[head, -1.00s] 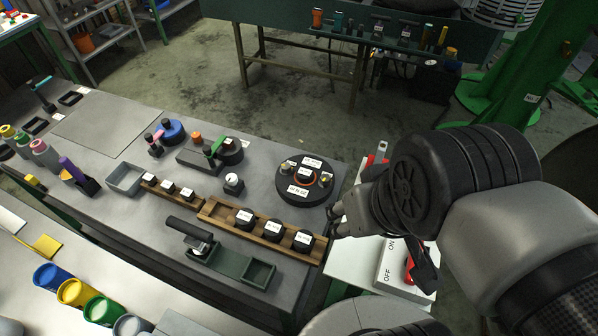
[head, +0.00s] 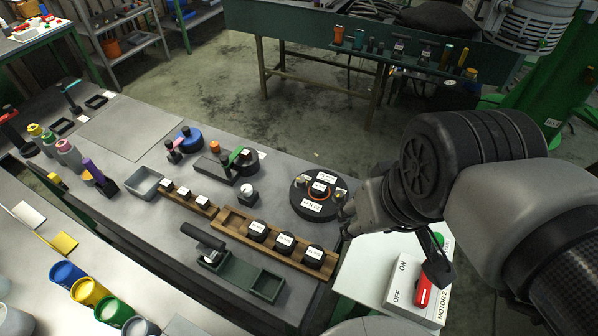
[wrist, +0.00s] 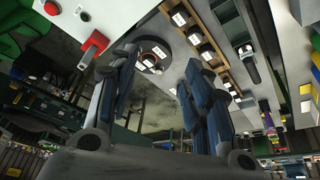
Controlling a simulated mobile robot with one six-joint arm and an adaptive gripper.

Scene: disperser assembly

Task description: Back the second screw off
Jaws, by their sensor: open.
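A round black fixture (head: 312,208) with white labels and an orange-red ring in its middle lies near the right end of the grey bench. A small pale peg (head: 300,183), which may be a screw, stands at its left side. Another small yellowish piece (head: 340,192) shows at its right side, close to my arm. My gripper (head: 346,216) is just right of the fixture in the head view, partly hidden by my wrist. In the wrist view my gripper (wrist: 160,58) is open and empty, with the fixture (wrist: 152,66) beyond and between its fingertips.
A wooden rack (head: 234,222) with black labelled pieces stands in front of the fixture. A dark green tray (head: 268,284) lies nearer the front edge. A white side table (head: 372,262) with an ON/OFF switch box (head: 408,270) stands right.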

